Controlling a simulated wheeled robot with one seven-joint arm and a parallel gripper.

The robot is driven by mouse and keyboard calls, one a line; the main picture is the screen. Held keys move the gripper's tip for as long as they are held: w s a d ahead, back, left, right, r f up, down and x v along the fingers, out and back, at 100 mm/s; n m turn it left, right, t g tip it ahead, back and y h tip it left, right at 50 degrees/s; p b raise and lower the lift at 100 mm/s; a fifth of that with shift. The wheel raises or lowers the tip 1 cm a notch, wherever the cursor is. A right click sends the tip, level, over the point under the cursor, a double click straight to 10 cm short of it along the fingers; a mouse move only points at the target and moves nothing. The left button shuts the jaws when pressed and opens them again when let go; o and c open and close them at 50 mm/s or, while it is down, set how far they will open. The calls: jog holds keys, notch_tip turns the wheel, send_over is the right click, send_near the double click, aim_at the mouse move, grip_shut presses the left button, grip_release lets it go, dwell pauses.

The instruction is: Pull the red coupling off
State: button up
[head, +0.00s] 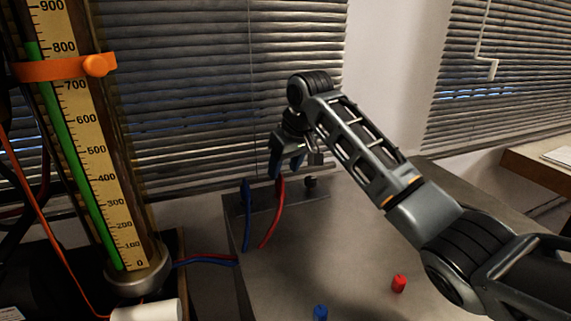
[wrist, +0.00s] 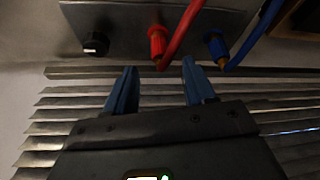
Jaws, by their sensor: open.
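The red coupling (wrist: 157,43) sits on the front of a grey metal panel (wrist: 120,20) in the wrist view, with a red hose (wrist: 182,30) running from it. In the head view the red hose (head: 271,222) rises to the coupling, which is mostly hidden behind my gripper. My gripper (wrist: 158,70) is open and empty. Its two blue fingers point at the panel, one to each side of the red coupling in the picture, with their tips seemingly short of it.
A blue coupling (wrist: 216,47) with a blue hose is right of the red one in the wrist view; a black knob (wrist: 95,43) is left. A loose red piece (head: 399,284) and blue piece (head: 320,312) lie on the table. A gauge column (head: 95,150) stands left.

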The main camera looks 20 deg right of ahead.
aim_at(281, 178)
jog(key=shift+x, duration=3.15)
jog(key=shift+s, duration=0.1)
grip_shut()
